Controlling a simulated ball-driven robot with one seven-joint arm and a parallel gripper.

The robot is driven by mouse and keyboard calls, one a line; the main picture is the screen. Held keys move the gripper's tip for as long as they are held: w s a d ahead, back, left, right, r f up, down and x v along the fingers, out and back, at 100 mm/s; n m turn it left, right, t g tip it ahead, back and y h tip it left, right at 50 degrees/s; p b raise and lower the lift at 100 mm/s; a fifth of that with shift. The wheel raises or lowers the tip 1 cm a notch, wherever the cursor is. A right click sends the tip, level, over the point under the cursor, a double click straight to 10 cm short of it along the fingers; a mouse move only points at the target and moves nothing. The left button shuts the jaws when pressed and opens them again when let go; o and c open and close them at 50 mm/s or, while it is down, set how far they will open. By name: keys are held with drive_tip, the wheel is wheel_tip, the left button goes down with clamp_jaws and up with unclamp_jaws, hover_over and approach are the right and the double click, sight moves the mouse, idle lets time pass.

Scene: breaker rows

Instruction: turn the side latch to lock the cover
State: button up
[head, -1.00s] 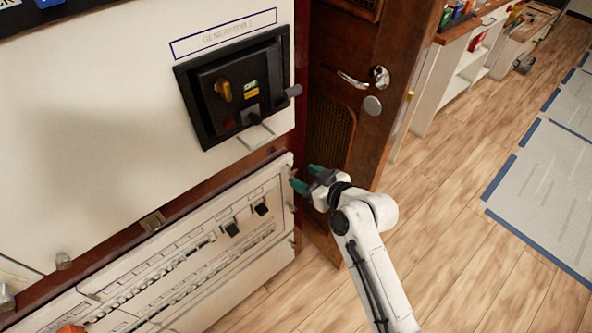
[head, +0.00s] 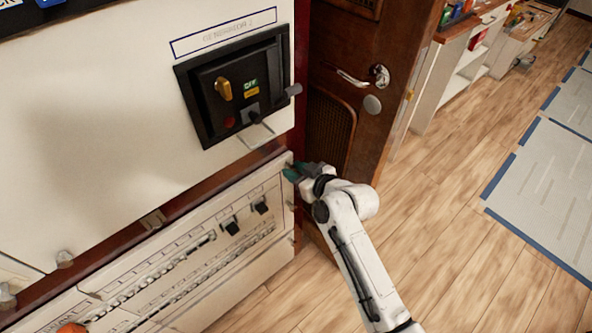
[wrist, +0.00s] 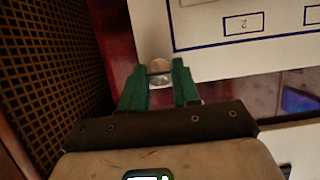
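The cover is most likely the lower white panel (head: 180,262) with breaker rows; it appears closed. My gripper (head: 291,171) has green fingers at this panel's upper right corner. In the wrist view, my gripper (wrist: 160,68) has its two fingertips a little apart, with a small round metal knob (wrist: 159,66) in line with the gap. This knob appears to be the side latch. My fingers hide it in the head view. I cannot tell whether they touch or grip it, or which way the latch is turned.
Above is the Generator 2 box (head: 235,85), with a yellow handle and a grey knob on its right side. A brown wooden door (head: 350,60) with a metal handle stands close right of the panel.

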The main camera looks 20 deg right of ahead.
drive_tip(key=c, duration=0.5)
drive_tip(key=shift+m, duration=0.3)
drive_tip(key=m+y+b, duration=0.2)
drive_tip(key=shift+w+d+f+m, duration=0.1)
drive_tip(key=shift+d+m, duration=0.1)
drive_tip(key=shift+m, duration=0.1)
drive_tip(key=shift+d+f+m+g+y+b, duration=0.15)
drive_tip(key=shift+m+g+y+b, duration=0.15)
drive_tip(key=shift+m+y+b, duration=0.75)
drive_tip(key=m+y+b, duration=0.1)
drive_tip(key=m, duration=0.2)
drive_tip(key=shift+f+m+y, duration=0.1)
drive_tip(key=shift+m+y, duration=0.15)
drive_tip(key=shift+m, duration=0.1)
drive_tip(key=m+y+b, duration=0.1)
drive_tip(key=m, duration=0.1)
drive_tip(key=m+t+b, duration=0.1)
drive_tip(key=m, duration=0.1)
drive_tip(key=shift+d+f+t+y, duration=0.1)
drive_tip(key=shift+t+y, duration=0.2)
drive_tip(key=shift+y, duration=0.1)
drive_tip(key=shift+m, duration=0.4)
